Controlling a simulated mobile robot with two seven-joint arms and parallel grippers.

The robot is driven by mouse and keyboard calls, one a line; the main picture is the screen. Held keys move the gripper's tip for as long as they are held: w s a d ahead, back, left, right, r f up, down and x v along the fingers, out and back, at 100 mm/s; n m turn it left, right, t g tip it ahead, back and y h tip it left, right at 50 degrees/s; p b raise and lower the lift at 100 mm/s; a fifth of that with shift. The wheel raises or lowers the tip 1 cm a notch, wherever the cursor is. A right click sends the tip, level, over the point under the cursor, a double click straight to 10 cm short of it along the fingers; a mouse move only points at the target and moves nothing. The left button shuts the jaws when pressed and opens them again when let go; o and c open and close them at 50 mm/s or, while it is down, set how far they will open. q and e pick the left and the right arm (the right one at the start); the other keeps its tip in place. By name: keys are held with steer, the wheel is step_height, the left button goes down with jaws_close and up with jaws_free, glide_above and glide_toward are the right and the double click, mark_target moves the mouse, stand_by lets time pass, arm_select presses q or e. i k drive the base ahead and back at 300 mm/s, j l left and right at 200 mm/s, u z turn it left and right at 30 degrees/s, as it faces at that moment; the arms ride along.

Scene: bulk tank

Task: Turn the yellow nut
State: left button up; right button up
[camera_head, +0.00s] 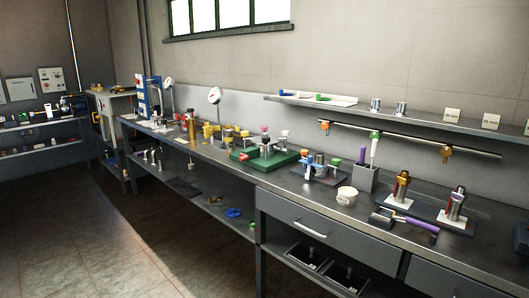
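Several small yellow pieces (210,131) stand on the long grey workbench (225,154), left of a green base plate (264,159) with metal parts on it. They are too small and far off for me to tell which one is a yellow nut. A brass-yellow fitting (402,186) stands upright on a white pad at the right of the bench. Neither of my grippers is in view.
A blue clamp-like device (317,166), a white cup (347,195), a grey holder (364,178) and a purple-handled tool (416,226) crowd the right half of the bench. A shelf (400,117) hangs above. The floor (70,230) at left is clear.

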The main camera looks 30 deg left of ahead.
mark_target(244, 133)
steer(key=i+j+u, duration=0.1)
steer(key=u, duration=0.3)
steer(key=i+j+u, duration=0.1)
steer(key=j+u, duration=0.3)
steer(key=i+j+u, duration=0.45)
steer(key=i+j, duration=0.2)
steer(key=i, duration=0.1)
